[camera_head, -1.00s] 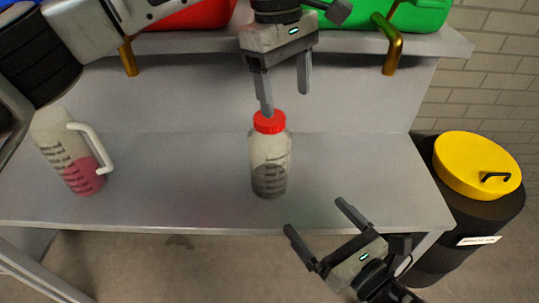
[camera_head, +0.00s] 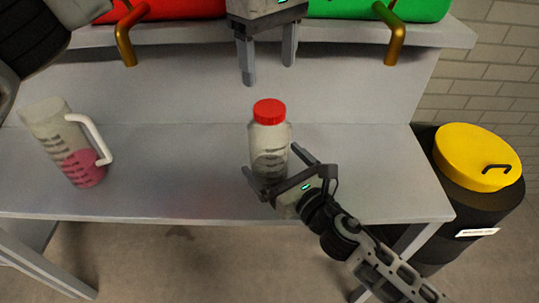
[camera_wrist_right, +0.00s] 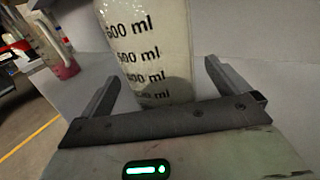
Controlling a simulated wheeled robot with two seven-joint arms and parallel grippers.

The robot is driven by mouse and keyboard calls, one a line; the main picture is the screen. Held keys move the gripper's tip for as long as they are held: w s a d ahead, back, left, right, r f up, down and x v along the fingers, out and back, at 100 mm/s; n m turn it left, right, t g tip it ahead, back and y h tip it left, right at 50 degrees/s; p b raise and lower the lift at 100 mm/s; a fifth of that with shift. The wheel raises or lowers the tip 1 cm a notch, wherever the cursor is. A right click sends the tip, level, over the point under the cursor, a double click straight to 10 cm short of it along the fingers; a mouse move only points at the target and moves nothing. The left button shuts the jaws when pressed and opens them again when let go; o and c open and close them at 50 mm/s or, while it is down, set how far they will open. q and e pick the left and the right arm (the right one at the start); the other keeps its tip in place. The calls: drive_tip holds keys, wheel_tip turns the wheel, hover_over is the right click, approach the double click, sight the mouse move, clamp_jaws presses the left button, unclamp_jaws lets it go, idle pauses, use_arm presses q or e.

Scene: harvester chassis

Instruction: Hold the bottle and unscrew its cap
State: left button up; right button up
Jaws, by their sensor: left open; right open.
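The bottle (camera_head: 268,146) stands upright on the grey bench, with a red cap (camera_head: 269,111) on top and dark contents in its lower part. Its printed volume marks (camera_wrist_right: 145,55) show in the right wrist view. My right gripper (camera_head: 283,172) is open at the lower part of the bottle, a finger to each side. In the right wrist view its fingers (camera_wrist_right: 160,85) stand apart with the bottle between them, and a gap shows beside the right finger. My left gripper (camera_head: 267,72) is open and empty, pointing down above and behind the cap, clear of it.
A jug (camera_head: 66,140) with pink liquid and a white handle stands at the bench's left. Red (camera_head: 175,9) and green (camera_head: 375,8) containers with brass taps sit on the shelf (camera_head: 345,35). A black bin (camera_head: 460,215) with a yellow lid stands right of the bench (camera_head: 180,190).

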sight(270, 108)
drive_tip(key=shift+x, duration=1.2)
drive_tip(key=c, duration=1.8)
drive_tip(key=shift+c, duration=0.8)
use_arm(q)
drive_tip(key=m, duration=0.4)
drive_tip(key=shift+m, duration=0.4)
drive_tip(key=m, duration=0.3)
drive_tip(key=shift+m, duration=0.4)
drive_tip(key=shift+f, duration=0.2)
wheel_tip(270, 108, down, 8)
drive_tip(key=shift+r, duration=0.2)
